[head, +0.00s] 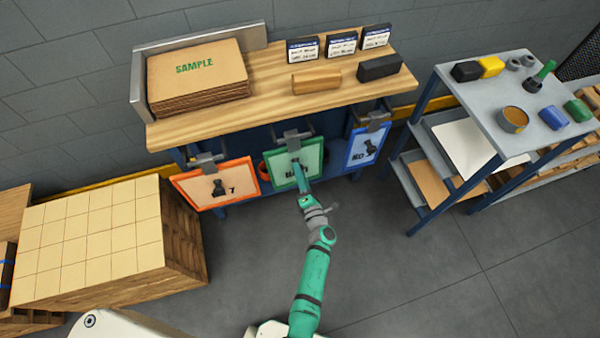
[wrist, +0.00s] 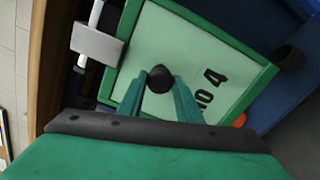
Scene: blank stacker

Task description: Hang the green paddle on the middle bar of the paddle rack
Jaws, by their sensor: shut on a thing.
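The green paddle (head: 313,158) is a pale board with a green frame and dark lettering. In the wrist view the paddle (wrist: 195,45) fills the middle, tilted in the picture. My gripper (head: 299,172) is at its face; in the wrist view my gripper's fingers (wrist: 161,88) are shut on its black knob (wrist: 160,78). The middle bar (head: 292,137) of the rack, with a grey block, is at the paddle's top edge; its grey block also shows in the wrist view (wrist: 96,44). I cannot tell whether the bar bears the paddle.
An orange paddle (head: 242,178) hangs to the left and a blue paddle (head: 360,150) to the right, close by. The wooden bench top (head: 260,98) is above. A grey cart (head: 465,105) stands right and a pallet of boxes (head: 90,235) left. Floor in front is clear.

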